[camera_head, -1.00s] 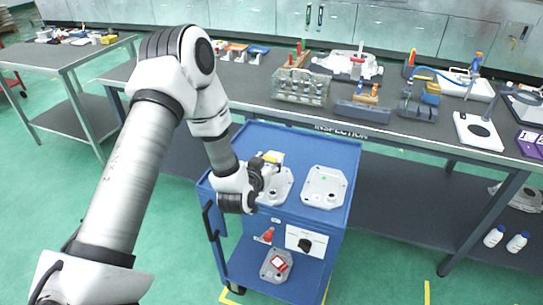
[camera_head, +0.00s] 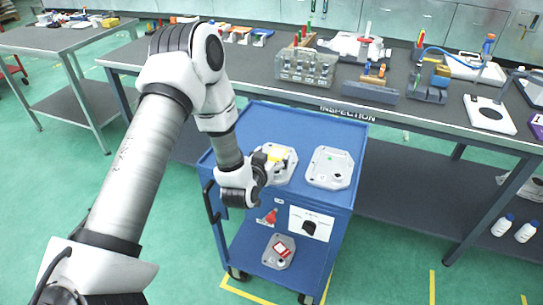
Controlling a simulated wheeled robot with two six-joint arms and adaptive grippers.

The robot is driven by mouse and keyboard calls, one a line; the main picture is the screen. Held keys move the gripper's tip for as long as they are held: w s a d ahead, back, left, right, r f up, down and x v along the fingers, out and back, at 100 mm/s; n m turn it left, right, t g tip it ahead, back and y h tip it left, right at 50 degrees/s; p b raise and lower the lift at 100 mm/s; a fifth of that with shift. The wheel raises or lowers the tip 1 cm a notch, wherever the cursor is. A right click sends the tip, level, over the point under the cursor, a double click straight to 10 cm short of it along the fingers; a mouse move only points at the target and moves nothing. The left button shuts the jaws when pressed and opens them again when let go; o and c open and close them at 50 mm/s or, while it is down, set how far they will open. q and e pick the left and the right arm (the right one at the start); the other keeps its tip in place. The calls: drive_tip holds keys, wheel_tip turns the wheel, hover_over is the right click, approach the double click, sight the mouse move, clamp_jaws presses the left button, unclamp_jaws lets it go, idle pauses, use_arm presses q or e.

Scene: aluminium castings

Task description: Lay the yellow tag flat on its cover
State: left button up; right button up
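The yellow tag (camera_head: 279,154) shows at the fingers of my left gripper (camera_head: 268,164), over the left grey cast cover (camera_head: 284,176) on the blue cart's top. The gripper's dark fingers are at the tag's near left side and partly hide it and the cover. I cannot tell whether the fingers are closed on the tag, or whether the tag touches the cover. A second grey cover (camera_head: 330,168) lies to the right on the same cart, with a small green mark on it. My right gripper is not in view.
The blue cart (camera_head: 262,116) stands before the long inspection bench (camera_head: 345,104), which carries racks, fixtures and castings. A lower shelf holds another casting (camera_head: 278,251) with a red-and-white label. Part of the cart top behind the covers is clear.

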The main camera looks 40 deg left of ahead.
use_arm(q)
drive_tip(key=v, duration=0.7)
drive_tip(key=shift+s+r, duration=0.1)
drive_tip(key=shift+s, duration=0.15)
idle(0.6)
